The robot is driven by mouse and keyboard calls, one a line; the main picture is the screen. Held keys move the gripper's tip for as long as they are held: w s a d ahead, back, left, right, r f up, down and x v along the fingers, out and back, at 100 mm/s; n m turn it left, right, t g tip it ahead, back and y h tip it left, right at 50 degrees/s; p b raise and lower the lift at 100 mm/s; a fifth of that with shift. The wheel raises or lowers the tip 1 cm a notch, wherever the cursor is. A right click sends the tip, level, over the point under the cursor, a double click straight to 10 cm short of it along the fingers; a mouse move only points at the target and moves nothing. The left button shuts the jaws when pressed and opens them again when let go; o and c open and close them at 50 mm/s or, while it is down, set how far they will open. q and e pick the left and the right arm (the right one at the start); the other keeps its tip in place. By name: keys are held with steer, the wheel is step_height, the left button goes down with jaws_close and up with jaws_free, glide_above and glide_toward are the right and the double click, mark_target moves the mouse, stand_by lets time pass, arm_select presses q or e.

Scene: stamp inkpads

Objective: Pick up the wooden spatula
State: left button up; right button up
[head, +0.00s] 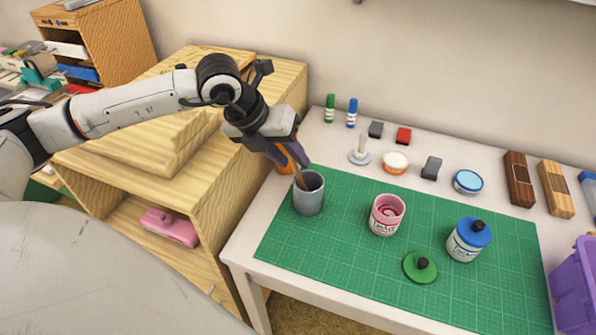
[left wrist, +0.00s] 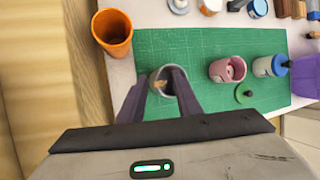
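The wooden spatula (head: 298,173) stands tilted in a grey cup (head: 309,199) at the left edge of the green cutting mat; only its handle shows. In the left wrist view a small bit of the spatula (left wrist: 160,86) shows inside the grey cup (left wrist: 164,73). My left gripper (head: 292,158) is just above the cup, with its purple fingers on either side of the handle. In the left wrist view the fingers of the left gripper (left wrist: 161,82) are apart, with a gap between them. My right gripper is out of view.
An orange cup (left wrist: 113,31) stands close beside the grey cup. A pink jar (head: 387,215), a green lid (head: 420,266) and a blue-lidded jar (head: 467,240) stand on the mat (head: 350,250). Stamps and inkpads line the back; a wooden shelf (head: 215,185) is at left.

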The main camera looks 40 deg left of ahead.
arm_select(q)
steer(key=shift+x, duration=0.8)
jaws_close()
steer(key=shift+r, duration=0.1)
